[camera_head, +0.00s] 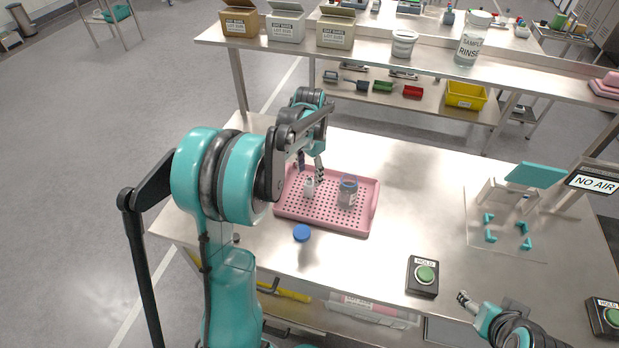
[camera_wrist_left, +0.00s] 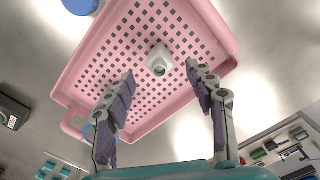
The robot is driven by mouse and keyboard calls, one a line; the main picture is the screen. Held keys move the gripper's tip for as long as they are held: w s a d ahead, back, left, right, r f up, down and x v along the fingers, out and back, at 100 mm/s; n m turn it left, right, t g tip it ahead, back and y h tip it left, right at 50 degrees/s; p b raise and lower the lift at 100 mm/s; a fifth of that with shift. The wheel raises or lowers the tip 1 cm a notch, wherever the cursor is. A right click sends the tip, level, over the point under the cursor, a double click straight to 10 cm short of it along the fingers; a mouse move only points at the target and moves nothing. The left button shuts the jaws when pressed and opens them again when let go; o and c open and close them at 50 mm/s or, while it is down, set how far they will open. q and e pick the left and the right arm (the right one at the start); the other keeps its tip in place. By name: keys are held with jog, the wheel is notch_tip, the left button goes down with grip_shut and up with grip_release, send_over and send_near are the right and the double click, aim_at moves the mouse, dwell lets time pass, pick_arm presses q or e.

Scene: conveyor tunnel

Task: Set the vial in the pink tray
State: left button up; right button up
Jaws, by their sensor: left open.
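A small white vial (camera_head: 308,187) stands upright on the perforated floor of the pink tray (camera_head: 367,212). The vial also shows in the left wrist view (camera_wrist_left: 158,62), with tray floor around it. My left gripper (camera_head: 310,167) is open just above the vial. In the wrist view its two fingers are spread, one on either side of the vial in the picture, with no visible contact. My right gripper (camera_head: 467,301) is at the lower right, away from the tray; its fingers are too small to judge.
A clear jar (camera_head: 347,191) with a blue rim stands in the tray, right of the vial. A blue lid (camera_head: 302,233) lies on the bench before the tray. A HOLD button box (camera_head: 423,276) and a clear fixture (camera_head: 508,232) stand to the right.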

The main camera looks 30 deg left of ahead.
pick_arm(q)
notch_tip(320, 180, up, 7)
jog(key=p, duration=0.2)
jog(key=s+d+r+n+t, duration=0.25)
jog(key=s+d+r, duration=0.25)
jog(key=s+d, duration=0.3)
jog(key=s+d+f+n+t, duration=0.1)
jog(key=s+d+f+t, duration=0.2)
jog(key=s+d, duration=0.4)
jog(key=s+t, duration=0.1)
jog(key=s, duration=0.3)
jog(key=shift+d+f+t, duration=0.2)
jog(key=shift+d+t, duration=0.05)
jog(key=shift+t, duration=0.1)
jog(key=shift+s+n, duration=0.1)
jog(key=shift+n, duration=0.15)
notch_tip(320, 180, down, 4)
jog(key=b, duration=0.4)
jog(key=shift+r, duration=0.1)
